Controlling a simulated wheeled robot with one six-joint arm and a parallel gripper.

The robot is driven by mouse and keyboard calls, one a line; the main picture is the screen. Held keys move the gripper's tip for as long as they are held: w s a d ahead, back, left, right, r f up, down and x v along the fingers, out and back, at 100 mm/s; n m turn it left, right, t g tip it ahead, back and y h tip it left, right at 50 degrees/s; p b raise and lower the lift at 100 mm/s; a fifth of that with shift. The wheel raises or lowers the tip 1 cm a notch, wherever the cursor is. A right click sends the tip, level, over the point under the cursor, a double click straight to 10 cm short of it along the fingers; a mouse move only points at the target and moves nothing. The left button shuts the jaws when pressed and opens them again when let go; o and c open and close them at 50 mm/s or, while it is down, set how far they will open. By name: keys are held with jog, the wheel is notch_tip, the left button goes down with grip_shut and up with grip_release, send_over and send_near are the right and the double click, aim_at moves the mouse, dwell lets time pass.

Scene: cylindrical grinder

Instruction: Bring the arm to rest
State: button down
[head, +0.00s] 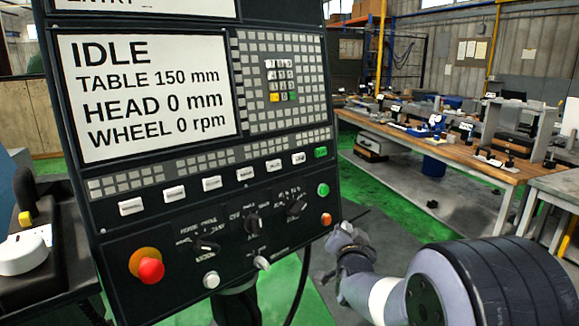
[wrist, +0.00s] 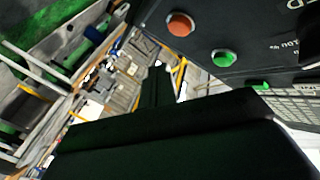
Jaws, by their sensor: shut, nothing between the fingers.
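My gripper (head: 345,236) is shut and empty at the lower right edge of the control panel (head: 115,210). In the head view it sits just below and right of the small orange button (head: 326,218), with a small visible gap. In the wrist view my dark gripper (wrist: 156,88) points away from the camera, apart from the orange button (wrist: 180,24) and the green button (wrist: 225,57). My arm reaches in from the lower right of the head view. The screen reads IDLE, TABLE 150 mm, HEAD 0 mm, WHEEL 0 rpm.
The panel carries a red emergency knob (head: 150,270), selector knobs and a keypad (head: 280,80). A long wooden workbench (head: 470,158) with tools stands behind at right. A grey table (head: 560,184) is at the right edge. Green floor (head: 385,185) lies open between panel and bench.

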jog(key=shift+s+d+r+b, duration=0.25)
jog(key=shift+s+d+b, duration=0.45)
jog(key=shift+s+d, duration=0.35)
jog(key=shift+s+d+r+b, duration=0.25)
jog(key=shift+s+d+b, duration=0.5)
jog(key=shift+s, duration=0.4)
jog(key=w+a, duration=0.1)
jog(key=w+a+f, duration=0.1)
jog(key=w, duration=0.1)
jog(key=w+a, duration=0.1)
jog(key=shift+w+a+f, duration=0.15)
jog(key=shift+a+f, duration=0.1)
jog(key=shift+b, duration=0.55)
